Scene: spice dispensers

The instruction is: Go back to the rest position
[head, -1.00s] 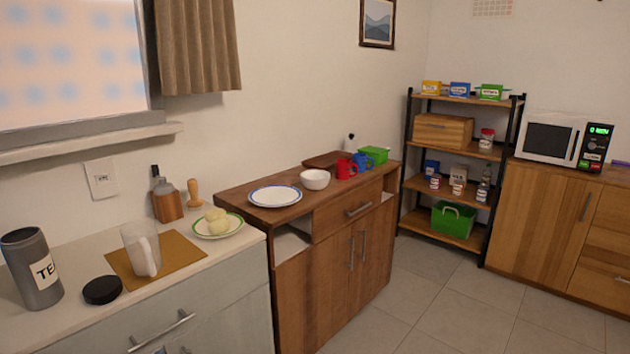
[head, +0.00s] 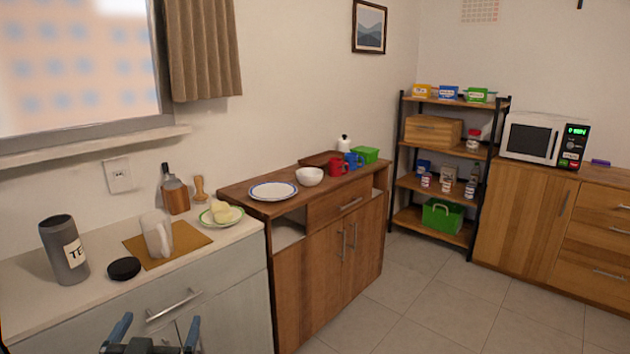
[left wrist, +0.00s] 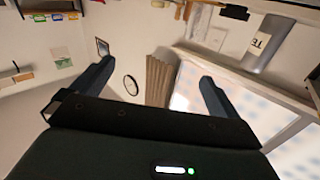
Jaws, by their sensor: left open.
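My left gripper (head: 152,334) shows at the bottom edge of the head view, low in front of the grey cabinet. Its two dark blue fingers are spread apart with nothing between them. It also shows in the left wrist view (left wrist: 150,78), open and empty, with the wall, curtain and window beyond it. My right gripper is in neither view.
A white counter (head: 30,298) holds a grey tea canister (head: 64,250), a black lid (head: 123,268), a pitcher (head: 157,236) on a brown mat and a plate of food. A wooden sideboard (head: 325,260), a shelf rack (head: 400,150) and a microwave (head: 530,138) stand beyond. The floor (head: 440,310) is clear.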

